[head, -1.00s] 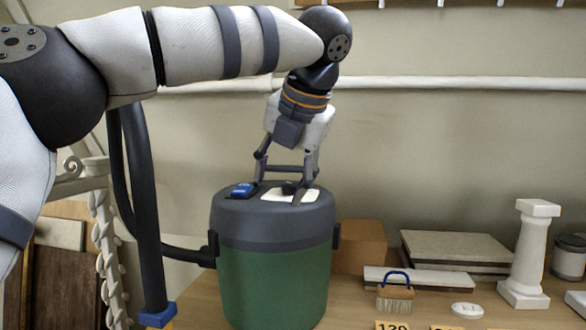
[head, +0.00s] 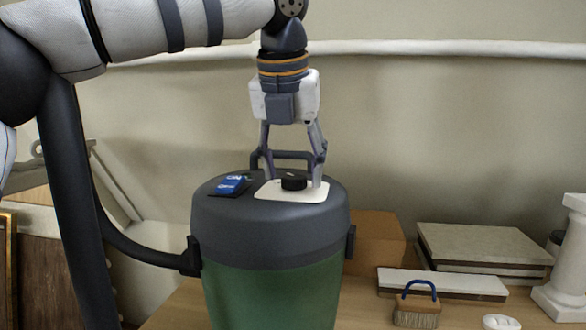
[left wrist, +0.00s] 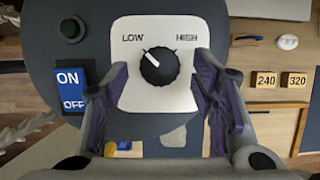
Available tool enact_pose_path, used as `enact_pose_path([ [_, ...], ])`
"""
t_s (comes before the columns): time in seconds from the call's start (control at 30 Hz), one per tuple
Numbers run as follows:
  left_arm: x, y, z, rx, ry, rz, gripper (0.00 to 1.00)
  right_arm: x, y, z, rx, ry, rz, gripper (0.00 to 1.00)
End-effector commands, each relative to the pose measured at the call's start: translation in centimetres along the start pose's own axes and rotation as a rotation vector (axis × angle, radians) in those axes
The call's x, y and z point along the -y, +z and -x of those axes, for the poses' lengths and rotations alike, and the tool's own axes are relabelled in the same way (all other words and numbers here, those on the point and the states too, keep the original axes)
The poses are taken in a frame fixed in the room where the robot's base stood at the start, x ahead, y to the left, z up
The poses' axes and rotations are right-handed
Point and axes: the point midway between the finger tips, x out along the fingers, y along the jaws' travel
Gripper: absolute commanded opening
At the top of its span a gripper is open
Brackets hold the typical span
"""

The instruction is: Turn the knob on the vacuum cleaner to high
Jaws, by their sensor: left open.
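The vacuum cleaner (head: 270,240) has a green body and a dark grey lid. On its lid is a white panel (head: 308,196) with a black round knob (head: 293,182). In the left wrist view the panel (left wrist: 130,30) reads LOW at left and HIGH at right. The knob's (left wrist: 160,68) white pointer aims up-left, towards LOW. My left gripper (head: 293,172) points down over the panel, open, with a finger on each side of the knob. In the left wrist view both fingers stand apart from the knob. My right gripper is not in view.
A blue ON/OFF switch (head: 232,185) sits left of the panel. A dark hose (head: 145,255) joins the vacuum's left side. To the right on the wooden table are a cardboard box (head: 378,240), a brush (head: 417,308), stacked slabs (head: 480,247) and a white pedestal (head: 565,255).

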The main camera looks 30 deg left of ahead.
Motion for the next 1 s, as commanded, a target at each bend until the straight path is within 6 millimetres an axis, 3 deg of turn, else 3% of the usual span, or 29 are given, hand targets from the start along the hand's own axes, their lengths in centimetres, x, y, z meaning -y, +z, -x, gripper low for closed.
enact_pose_path([
  [0.33, -0.01, 0.01, -0.83, 0.003, 0.0, 0.0, 0.52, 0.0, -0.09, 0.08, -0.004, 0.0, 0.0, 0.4],
  [0.57, -0.02, 0.01, -0.82, 0.002, 0.0, 0.0, 0.04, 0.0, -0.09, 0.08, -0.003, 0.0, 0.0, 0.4],
  [1.0, -0.13, -0.02, -0.84, 0.001, -0.033, -0.079, 0.04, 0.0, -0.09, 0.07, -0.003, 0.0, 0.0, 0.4],
])
